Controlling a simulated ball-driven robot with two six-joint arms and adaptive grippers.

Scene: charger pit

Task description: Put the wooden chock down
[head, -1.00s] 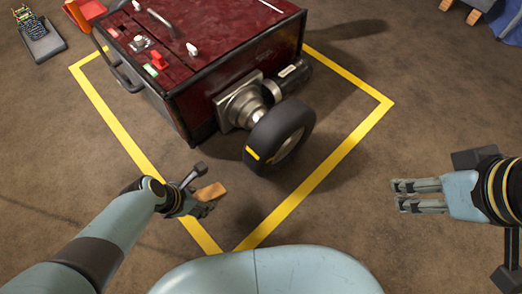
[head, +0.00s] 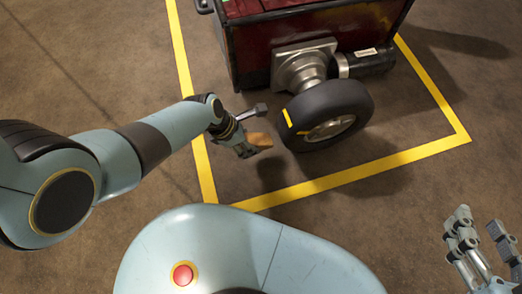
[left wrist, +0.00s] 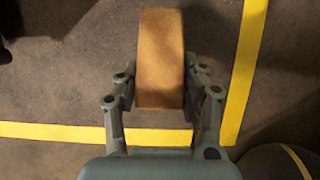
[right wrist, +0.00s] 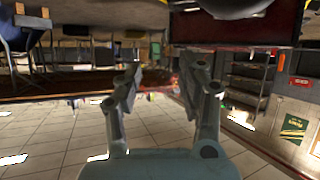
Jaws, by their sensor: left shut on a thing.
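The wooden chock (head: 259,140) is a small tan-brown block. My left gripper (head: 247,146) is shut on it and holds it to the left of the black wheel (head: 327,116), apart from the tyre. The left wrist view shows the chock (left wrist: 160,60) lengthwise between both fingers (left wrist: 158,105), with floor and yellow tape below it. I cannot tell exactly how high it is above the floor. My right gripper (head: 480,235) is open and empty at the lower right of the head view; its spread fingers (right wrist: 160,85) show nothing between them in the right wrist view.
The dark red machine (head: 310,35) with the wheel stands inside a yellow tape outline (head: 365,174). Bare brown floor lies left of the tape and in front of the wheel. The right wrist view shows shelving (right wrist: 250,80) and a tiled floor.

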